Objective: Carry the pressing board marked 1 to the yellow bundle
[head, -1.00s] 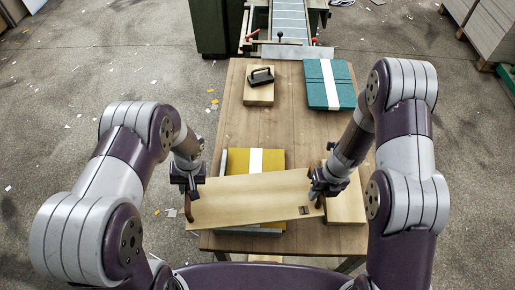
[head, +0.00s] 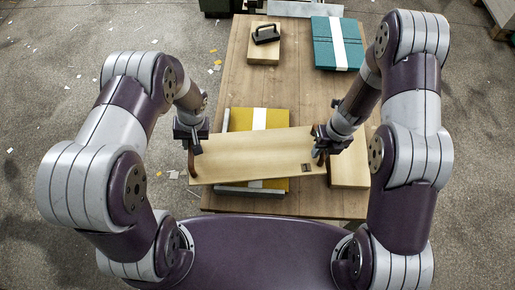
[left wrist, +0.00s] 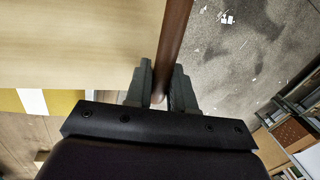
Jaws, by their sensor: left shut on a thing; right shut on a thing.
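The pressing board (head: 250,158) is a pale wooden plank with a brown handle at each end and a small dark mark near its right end. It is held across the yellow bundle (head: 240,119), hiding the bundle's middle; I cannot tell the gap between them. My left gripper (head: 194,148) is shut on the board's left handle, and in the left wrist view the fingers clasp the brown handle (left wrist: 175,50). My right gripper (head: 320,152) is shut on the right handle. The yellow bundle has a white band and lies on a grey base (head: 222,191).
A teal bundle (head: 324,45) with a white band lies at the table's far right. A wooden block with a black handle (head: 264,52) stands at the far left. Another pale wooden block (head: 350,168) is right of the board. The table's middle (head: 275,85) is clear.

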